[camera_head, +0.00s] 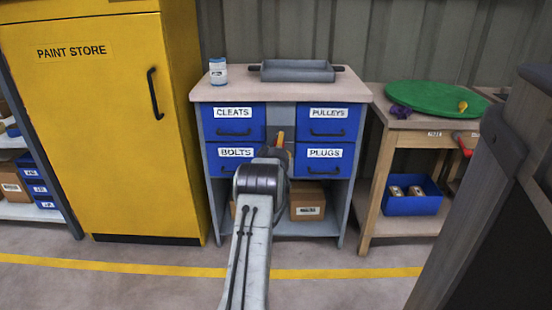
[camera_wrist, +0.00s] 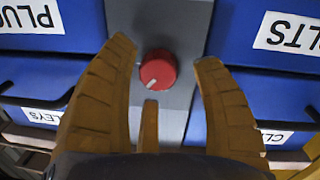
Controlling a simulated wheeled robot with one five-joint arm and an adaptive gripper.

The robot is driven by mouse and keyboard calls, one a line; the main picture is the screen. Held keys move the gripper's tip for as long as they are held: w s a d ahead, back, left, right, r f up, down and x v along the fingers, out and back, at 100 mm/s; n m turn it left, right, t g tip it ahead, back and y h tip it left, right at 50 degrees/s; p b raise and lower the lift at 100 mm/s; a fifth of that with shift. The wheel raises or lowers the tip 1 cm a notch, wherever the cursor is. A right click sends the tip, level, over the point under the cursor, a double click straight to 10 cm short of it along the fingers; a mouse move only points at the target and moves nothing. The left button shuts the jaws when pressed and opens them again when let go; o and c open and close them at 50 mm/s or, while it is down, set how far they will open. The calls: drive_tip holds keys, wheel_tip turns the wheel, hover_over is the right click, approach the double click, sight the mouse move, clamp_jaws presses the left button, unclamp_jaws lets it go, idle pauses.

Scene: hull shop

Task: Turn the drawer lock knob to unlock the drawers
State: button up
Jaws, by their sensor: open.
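The red lock knob (camera_wrist: 158,68) sits on a grey strip (camera_wrist: 180,20) between blue drawers in the wrist view. Its white mark points to the lower left there. My gripper (camera_wrist: 166,54) is open, with one yellow finger on each side of the knob and a third below it; I see no finger touching it. In the head view my gripper (camera_head: 280,138) is in front of the middle of the drawer cabinet and hides the knob. The drawers are labelled CLEATS (camera_head: 233,128), PULLEYS (camera_head: 328,130), BOLTS (camera_head: 224,165) and PLUGS (camera_head: 335,168), and all look shut.
A grey tray (camera_head: 297,72) and a small can (camera_head: 218,72) stand on the cabinet top (camera_head: 205,95). A yellow paint cabinet (camera_head: 110,120) is at left. A wooden bench (camera_head: 380,180) with a green disc (camera_head: 430,97) is at right. Cardboard boxes (camera_head: 308,208) lie under the drawers.

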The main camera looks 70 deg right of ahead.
drive_tip(key=v, duration=1.1)
drive_tip(key=shift+o, duration=0.2)
drive_tip(key=shift+r, duration=0.1)
drive_tip(key=shift+c, duration=0.2)
